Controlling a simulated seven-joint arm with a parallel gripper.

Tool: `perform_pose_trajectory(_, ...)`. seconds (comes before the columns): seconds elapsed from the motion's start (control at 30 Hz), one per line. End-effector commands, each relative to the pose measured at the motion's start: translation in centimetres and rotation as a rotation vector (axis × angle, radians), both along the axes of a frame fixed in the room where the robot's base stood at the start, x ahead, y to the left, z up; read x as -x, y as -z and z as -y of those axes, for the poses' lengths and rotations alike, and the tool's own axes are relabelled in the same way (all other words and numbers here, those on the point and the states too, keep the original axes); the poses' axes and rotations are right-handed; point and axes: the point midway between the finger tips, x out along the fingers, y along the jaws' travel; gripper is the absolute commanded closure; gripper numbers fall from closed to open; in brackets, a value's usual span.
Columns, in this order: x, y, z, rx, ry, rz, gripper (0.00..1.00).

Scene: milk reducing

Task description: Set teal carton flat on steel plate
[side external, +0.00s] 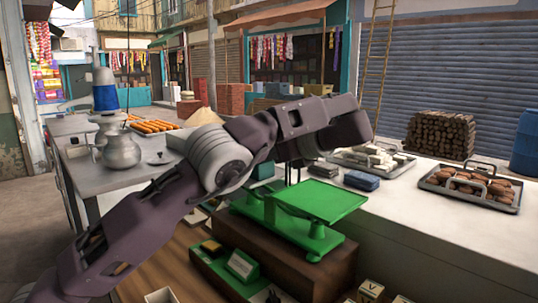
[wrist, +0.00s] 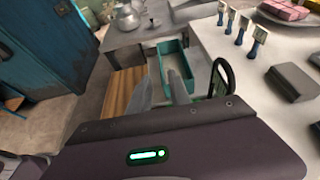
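A teal, box-shaped thing (wrist: 174,50) with a grey top or inside is beyond my fingertips in the wrist view; I cannot tell whether it is the carton. A small teal patch (side external: 263,171) also shows below my arm in the side view. My gripper (wrist: 166,88) shows two grey fingers apart, with a gap between them and nothing clearly held. In the side view the fingers are hidden behind my arm. A green scale (side external: 322,202) with a flat green top stands on a brown block below my arm. I cannot make out a steel plate for certain.
A black ring-shaped part (wrist: 221,76) stands right of my fingers. A dark grey slab (wrist: 294,82) lies on the pale counter.

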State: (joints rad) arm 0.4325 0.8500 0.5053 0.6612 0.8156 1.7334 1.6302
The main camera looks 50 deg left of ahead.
Motion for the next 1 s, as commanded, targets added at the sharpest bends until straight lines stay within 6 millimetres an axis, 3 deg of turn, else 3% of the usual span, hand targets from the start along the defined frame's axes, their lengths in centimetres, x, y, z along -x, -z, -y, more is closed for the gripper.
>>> perform_pose_trajectory(0.23,0.1,-0.3,0.5,0.007,-0.002,0.005,0.76)
perform_pose_trajectory(0.37,2.3,-0.8,-1.5,0.147,-0.055,0.117,0.76)
perform_pose_trajectory(0.47,6.8,-0.7,-2.8,0.389,-0.159,0.321,0.76)
perform_pose_trajectory(0.53,10.7,-0.3,-2.1,0.580,-0.260,0.490,0.76)
perform_pose_trajectory(0.67,19.6,0.9,1.9,0.916,-0.517,0.803,0.76)
perform_pose_trajectory(0.7,22.4,1.6,3.6,1.002,-0.612,0.891,0.76)
perform_pose_trajectory(0.8,28.3,4.0,7.2,1.162,-0.844,1.076,0.76)
perform_pose_trajectory(0.9,32.0,6.5,9.5,1.245,-1.026,1.202,0.76)
perform_pose_trajectory(1.0,33.7,8.1,10.5,1.278,-1.131,1.267,0.76)
